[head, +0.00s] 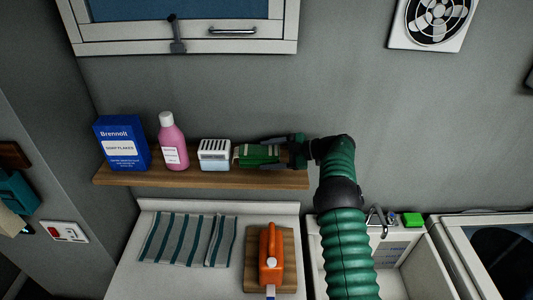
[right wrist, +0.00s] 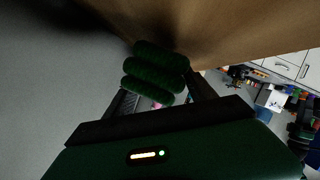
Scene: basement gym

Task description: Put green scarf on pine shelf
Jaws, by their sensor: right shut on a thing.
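The pine shelf (head: 205,179) is a wooden board on the grey wall. The green scarf (head: 257,153) is at the right part of the shelf, at board height in the head view. My right gripper (head: 283,152) is shut on the scarf, reaching in from the right. In the right wrist view the scarf (right wrist: 155,72) shows as thick green folds between the fingers, close to a brown wooden surface (right wrist: 230,30). Whether the scarf touches the board is hard to tell. My left gripper is not in view.
On the shelf stand a blue soap flakes box (head: 122,143), a pink bottle (head: 172,142) and a white-and-blue container (head: 214,154) just left of the scarf.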

